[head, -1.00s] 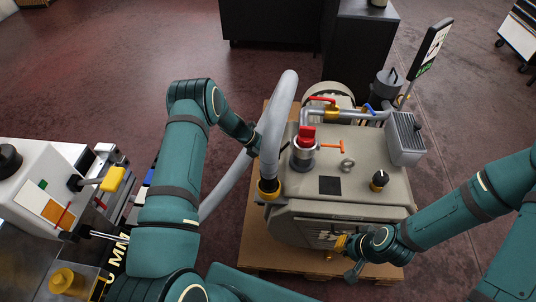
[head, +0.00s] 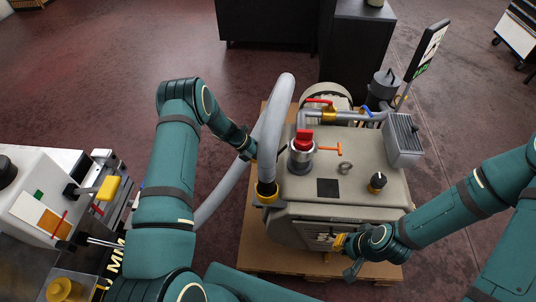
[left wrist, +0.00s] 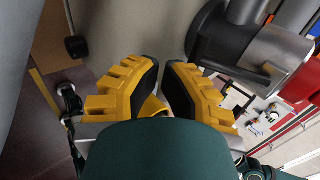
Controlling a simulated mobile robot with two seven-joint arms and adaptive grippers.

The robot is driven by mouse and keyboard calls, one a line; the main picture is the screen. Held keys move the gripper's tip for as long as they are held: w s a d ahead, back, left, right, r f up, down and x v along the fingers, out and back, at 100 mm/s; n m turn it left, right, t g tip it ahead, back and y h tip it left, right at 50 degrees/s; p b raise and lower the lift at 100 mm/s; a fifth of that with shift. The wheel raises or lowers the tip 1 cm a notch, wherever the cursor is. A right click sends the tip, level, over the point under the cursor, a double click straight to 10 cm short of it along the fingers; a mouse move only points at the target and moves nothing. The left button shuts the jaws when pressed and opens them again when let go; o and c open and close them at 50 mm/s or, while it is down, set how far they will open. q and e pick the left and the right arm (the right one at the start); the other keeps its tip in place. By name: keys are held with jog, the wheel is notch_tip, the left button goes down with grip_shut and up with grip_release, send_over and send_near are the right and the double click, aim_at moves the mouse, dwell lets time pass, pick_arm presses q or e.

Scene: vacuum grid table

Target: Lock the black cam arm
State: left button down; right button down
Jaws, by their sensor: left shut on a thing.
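My left gripper (head: 252,156) is beside the lower part of the grey hose (head: 272,128), on its left side. The hose stands in a yellow-and-black collar (head: 267,191) at the machine's left edge. In the left wrist view the yellow fingers (left wrist: 163,72) are close together, dark pads facing each other. A small tan piece (left wrist: 152,107) shows between them; what their tips hold is hidden. I cannot make out the black cam arm for certain. My right gripper (head: 342,244) is at the machine's front; its opening is unclear.
The beige machine (head: 372,155) stands on a wooden pallet (head: 254,238). A red-capped valve (head: 303,138) and an orange T-handle (head: 333,149) are right of the hose. A black knob (head: 377,181) is farther right. A bench unit (head: 30,170) is at left.

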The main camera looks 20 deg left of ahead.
pick_arm(q)
jog(key=s+a+r, duration=0.2)
jog(key=a, duration=0.9)
jog(key=shift+s+a+p, duration=0.35)
jog(key=shift+p, duration=0.1)
pick_arm(e)
jog(key=shift+w+a+r, duration=0.15)
jog(key=shift+a+r, duration=0.15)
jog(key=shift+r, duration=0.4)
